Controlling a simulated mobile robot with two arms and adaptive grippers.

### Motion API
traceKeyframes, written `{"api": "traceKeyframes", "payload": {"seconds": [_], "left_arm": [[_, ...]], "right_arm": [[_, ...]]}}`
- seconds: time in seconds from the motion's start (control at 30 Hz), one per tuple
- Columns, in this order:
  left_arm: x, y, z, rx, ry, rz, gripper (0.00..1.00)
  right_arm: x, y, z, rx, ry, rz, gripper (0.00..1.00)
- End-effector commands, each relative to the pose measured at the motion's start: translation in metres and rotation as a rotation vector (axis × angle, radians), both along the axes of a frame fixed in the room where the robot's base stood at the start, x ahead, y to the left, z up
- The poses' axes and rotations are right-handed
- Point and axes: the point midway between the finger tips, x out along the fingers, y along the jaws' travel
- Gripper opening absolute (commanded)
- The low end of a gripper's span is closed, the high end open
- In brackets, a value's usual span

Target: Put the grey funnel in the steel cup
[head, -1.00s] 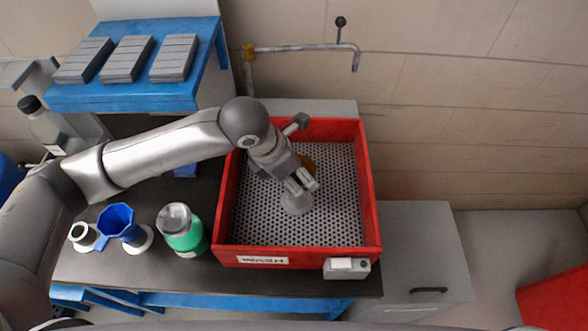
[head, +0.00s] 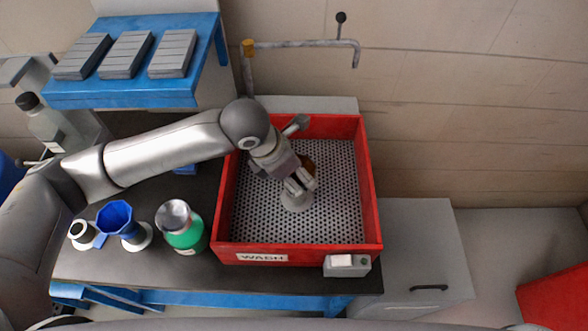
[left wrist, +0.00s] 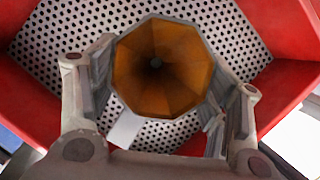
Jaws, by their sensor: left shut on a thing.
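My left gripper (head: 300,184) is in the red wash tray, shut on an amber-brown funnel (left wrist: 160,65). The funnel's octagonal mouth faces the wrist camera between the fingers; in the head view only a brown edge (head: 309,162) shows. A round grey piece (head: 296,203) is just below the fingertips; I cannot tell if it is the funnel's lower part or a separate base. A silver-grey, funnel-like piece (head: 174,215) sits on a green bottle. A small pale grey cup (head: 81,231) stands at far left. I cannot tell for certain which is the steel cup. My right gripper is out of view.
The red wash tray (head: 371,208) has raised walls and a perforated floor. A blue funnel (head: 117,218) with a pale base stands left of the green bottle (head: 188,240). A blue shelf (head: 125,99) and a bent pipe (head: 305,45) are behind. A grey cabinet (head: 425,235) is right.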

Motion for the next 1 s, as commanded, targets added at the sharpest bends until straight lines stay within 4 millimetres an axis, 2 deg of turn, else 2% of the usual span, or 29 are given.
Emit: {"api": "traceKeyframes", "payload": {"seconds": [0.97,1.0], "left_arm": [[0.0001,0.0001,-0.0069,0.000,0.000,0.000,0.47],[0.0000,0.0001,-0.0069,0.000,0.000,0.000,0.72]], "right_arm": [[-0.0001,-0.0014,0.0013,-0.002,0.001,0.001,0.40],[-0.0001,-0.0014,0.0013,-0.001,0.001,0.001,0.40]]}}
